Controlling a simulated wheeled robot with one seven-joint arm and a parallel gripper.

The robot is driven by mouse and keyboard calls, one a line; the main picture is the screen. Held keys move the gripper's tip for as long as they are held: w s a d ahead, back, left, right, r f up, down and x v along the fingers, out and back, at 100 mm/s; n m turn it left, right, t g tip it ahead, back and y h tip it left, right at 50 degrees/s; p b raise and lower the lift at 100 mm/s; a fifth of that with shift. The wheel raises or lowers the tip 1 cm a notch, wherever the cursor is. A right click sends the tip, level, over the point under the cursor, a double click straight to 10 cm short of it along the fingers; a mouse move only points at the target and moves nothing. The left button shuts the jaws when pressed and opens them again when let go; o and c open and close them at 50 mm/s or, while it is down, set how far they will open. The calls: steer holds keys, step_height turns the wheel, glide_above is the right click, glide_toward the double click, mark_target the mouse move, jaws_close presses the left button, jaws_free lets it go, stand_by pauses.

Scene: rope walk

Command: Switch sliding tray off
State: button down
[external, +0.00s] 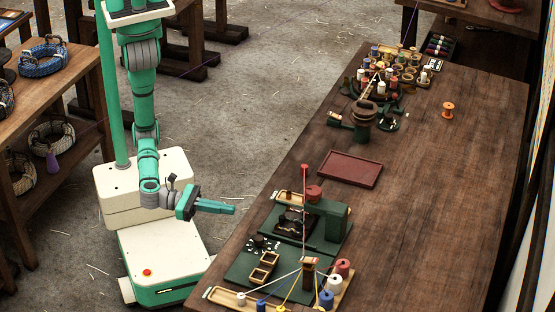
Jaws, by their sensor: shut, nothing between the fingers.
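I cannot tell for sure which thing is the sliding tray. A dark green machine (333,221) stands near the left edge of the table, with a red knob on top and a dark plate at its side. A wooden tray-like strip (283,197) lies at its back, and a green board with small wooden frames (263,268) lies in front of it. A flat dark red tray (350,169) lies behind the machine. My gripper (230,209) is shut and empty, pointing right, left of the table edge and apart from everything on it.
Spools (326,299) with coloured threads stand on a wooden base at the near end of the table. A crowded spool rack (400,66) stands at the far end. An orange spool (448,110) stands alone. The table's right side is mostly clear. A shelf with rope coils (42,57) is at left.

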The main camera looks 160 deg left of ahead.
steer(key=w+d+n+g+y, duration=0.2)
steer(key=w+n+g, duration=0.1)
steer(key=w+g, duration=0.1)
glide_toward(278, 228)
steer(key=a, duration=0.2)
steer(key=a+r, duration=0.1)
steer(key=a, duration=0.1)
steer(key=a+r, duration=0.1)
steer(key=a, duration=0.1)
steer(key=shift+w+a+r, duration=0.25)
steer(key=shift+w+a, duration=0.15)
steer(key=shift+w+a, duration=1.2)
steer(key=shift+a, duration=0.1)
steer(key=shift+r, duration=0.1)
steer(key=v, duration=1.4)
steer(key=shift+d, duration=0.3)
steer(key=shift+w, duration=0.1)
